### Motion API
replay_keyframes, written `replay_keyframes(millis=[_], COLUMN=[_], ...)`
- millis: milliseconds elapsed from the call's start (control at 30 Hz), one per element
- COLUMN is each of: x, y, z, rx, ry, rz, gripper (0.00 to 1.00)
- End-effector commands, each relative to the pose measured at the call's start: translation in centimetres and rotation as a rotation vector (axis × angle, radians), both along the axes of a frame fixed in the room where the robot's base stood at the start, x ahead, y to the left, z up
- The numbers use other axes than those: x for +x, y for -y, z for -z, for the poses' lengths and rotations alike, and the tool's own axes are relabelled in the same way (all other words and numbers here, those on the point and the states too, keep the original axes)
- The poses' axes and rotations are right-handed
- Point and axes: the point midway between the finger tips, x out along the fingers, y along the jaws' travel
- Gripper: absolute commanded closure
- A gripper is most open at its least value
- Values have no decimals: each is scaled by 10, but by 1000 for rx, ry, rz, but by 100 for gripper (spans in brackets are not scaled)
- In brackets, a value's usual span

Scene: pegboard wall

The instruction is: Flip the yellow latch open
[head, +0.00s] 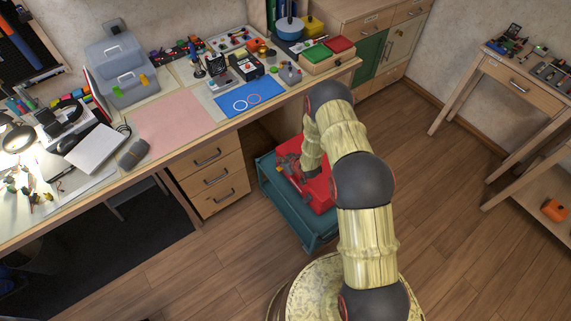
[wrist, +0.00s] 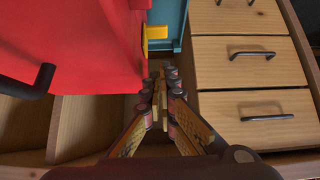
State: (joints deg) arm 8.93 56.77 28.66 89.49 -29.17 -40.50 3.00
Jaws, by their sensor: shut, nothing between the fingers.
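A yellow latch (wrist: 156,32) sticks out from the side of a red box (wrist: 75,45) in the upper middle of the wrist view. My gripper (wrist: 161,78) is shut and empty, its fingertips below the latch in that picture and apart from it. The red box also shows in the head view (head: 321,193), on a teal cart, partly covered by my arm. In the head view the latch on it and my fingertips cannot be made out.
The teal cart (head: 277,190) stands beside wooden drawers (head: 214,178), which fill the right of the wrist view. A black handle (wrist: 38,82) sits on the red box. A grey toolbox (head: 112,58) with coloured latches stands on the desk.

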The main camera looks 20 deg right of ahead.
Motion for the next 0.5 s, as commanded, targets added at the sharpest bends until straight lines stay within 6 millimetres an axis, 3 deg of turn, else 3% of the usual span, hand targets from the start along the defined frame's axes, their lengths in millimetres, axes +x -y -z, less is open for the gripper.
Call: replay_keyframes(millis=[67, 200, 500], x=[10, 8, 9], y=[-4, -3, -3], z=[13, 35, 49], rx=[0, 1, 0], ry=[1, -2, 0], rz=[-1, 0, 0], gripper=[100, 100, 100])
